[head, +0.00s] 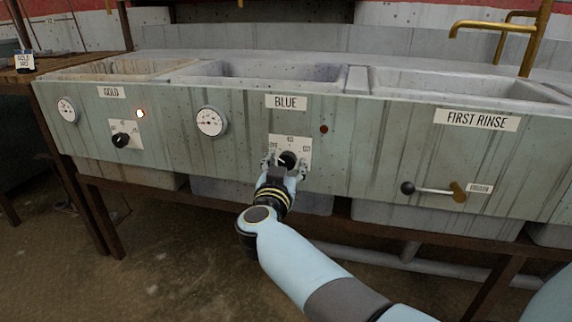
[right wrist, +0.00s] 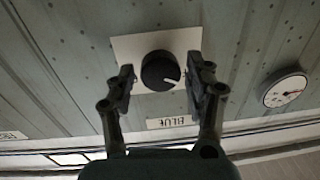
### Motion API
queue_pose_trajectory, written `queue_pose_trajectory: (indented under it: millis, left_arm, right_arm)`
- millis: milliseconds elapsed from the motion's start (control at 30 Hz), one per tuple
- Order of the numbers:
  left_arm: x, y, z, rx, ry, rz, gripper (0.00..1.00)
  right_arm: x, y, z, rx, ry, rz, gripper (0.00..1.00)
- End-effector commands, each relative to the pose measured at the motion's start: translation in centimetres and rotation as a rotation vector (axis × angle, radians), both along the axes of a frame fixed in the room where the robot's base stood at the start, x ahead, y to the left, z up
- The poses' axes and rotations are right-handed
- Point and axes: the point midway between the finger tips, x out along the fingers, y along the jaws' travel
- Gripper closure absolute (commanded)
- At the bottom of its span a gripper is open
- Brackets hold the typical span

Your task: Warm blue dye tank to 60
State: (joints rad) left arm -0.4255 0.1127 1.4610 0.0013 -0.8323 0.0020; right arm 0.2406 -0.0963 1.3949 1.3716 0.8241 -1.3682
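The blue tank (head: 250,72) carries a BLUE label (head: 286,102) on its front panel. Below the label is a white plate with a black knob (head: 287,160) marked at left, top and right. The knob also shows in the right wrist view (right wrist: 160,70), which is turned over; its white pointer aims towards the gauge side, the plate's left mark. My right gripper (head: 284,166) is open, with one finger on each side of the knob and small gaps visible in the wrist view (right wrist: 162,82). The blue gauge (head: 211,121) is left of the knob. The small lamp (head: 323,129) is dark red, unlit. My left gripper is out of view.
The gold tank's knob (head: 121,140), gauge (head: 67,110) and lit lamp (head: 140,113) are at left. A lever (head: 432,189) projects below the FIRST RINSE label (head: 477,120) at right. Brass taps (head: 500,27) stand behind. Open floor lies in front at left.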

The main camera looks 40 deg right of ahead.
Motion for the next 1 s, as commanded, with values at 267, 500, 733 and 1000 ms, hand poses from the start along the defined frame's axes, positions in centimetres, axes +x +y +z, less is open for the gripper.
queue_pose_trajectory:
  millis: [267, 500, 733, 1000]
  left_arm:
    - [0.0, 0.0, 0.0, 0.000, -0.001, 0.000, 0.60]
    - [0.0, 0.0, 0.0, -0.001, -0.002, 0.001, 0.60]
    - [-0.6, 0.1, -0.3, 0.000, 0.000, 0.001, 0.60]
    - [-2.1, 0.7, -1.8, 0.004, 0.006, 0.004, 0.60]
  right_arm:
    - [0.0, 0.0, 0.0, 0.000, 0.000, 0.000, 0.86]
    - [0.0, 0.0, 0.0, 0.006, -0.006, 0.000, 0.93]
    - [0.0, 0.0, 0.1, 0.056, -0.066, 0.000, 0.93]
    - [0.0, 0.0, 0.0, 0.193, -0.225, 0.001, 0.93]
